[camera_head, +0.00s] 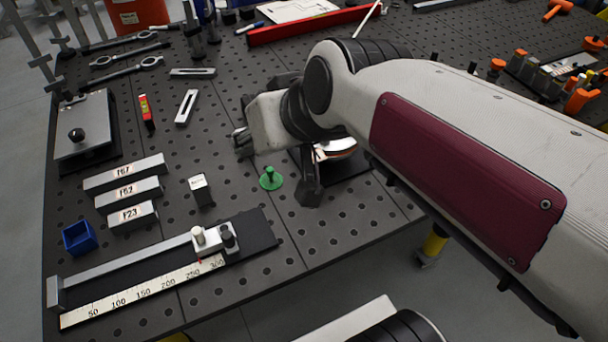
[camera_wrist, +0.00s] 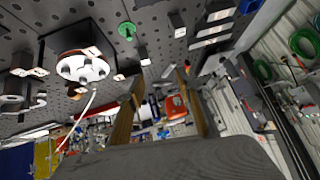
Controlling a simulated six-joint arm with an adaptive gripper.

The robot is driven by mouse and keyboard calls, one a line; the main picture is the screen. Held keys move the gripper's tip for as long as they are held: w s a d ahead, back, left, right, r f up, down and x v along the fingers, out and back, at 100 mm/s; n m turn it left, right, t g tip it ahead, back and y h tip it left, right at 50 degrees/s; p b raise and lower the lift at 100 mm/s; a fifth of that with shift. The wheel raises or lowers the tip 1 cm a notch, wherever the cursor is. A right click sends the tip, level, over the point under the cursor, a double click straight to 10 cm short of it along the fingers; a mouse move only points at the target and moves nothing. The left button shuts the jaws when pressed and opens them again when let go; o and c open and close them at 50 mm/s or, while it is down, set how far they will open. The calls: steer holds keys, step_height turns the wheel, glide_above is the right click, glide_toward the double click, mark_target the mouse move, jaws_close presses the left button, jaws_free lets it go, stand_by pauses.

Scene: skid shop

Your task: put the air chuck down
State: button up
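My gripper (camera_wrist: 162,78) shows in the wrist view as two tan fingers spread apart, with no object visible between them. In the head view the arm hides most of it, and only part of the wrist end shows above the board. I cannot clearly identify the air chuck. A pale round disc (camera_wrist: 82,67) with a thin white line running from it sits on a dark square base, left of the fingers in the wrist view. In the head view the disc (camera_head: 337,149) is partly hidden behind my arm. Whether it is the air chuck is unclear.
A green knob (camera_head: 270,178) stands on the perforated table (camera_head: 345,220) near a dark upright piece (camera_head: 309,182). Labelled grey blocks (camera_head: 125,191), a blue bin (camera_head: 79,237) and a ruler stop (camera_head: 206,240) lie left. A red bar (camera_head: 310,25) lies behind.

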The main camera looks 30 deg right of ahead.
steer(key=s+d+f+g+h, duration=0.1)
steer(key=s+d+f, duration=0.1)
steer(key=s, duration=0.4)
steer(key=s+d+f+g, duration=0.1)
steer(key=s+f, duration=0.3)
steer(key=s, duration=0.2)
steer(key=shift+d+g+h, duration=0.3)
steer(key=shift+d+h, duration=0.05)
steer(key=shift+h, duration=0.05)
steer(key=shift+s, duration=0.1)
stand_by(1.2)
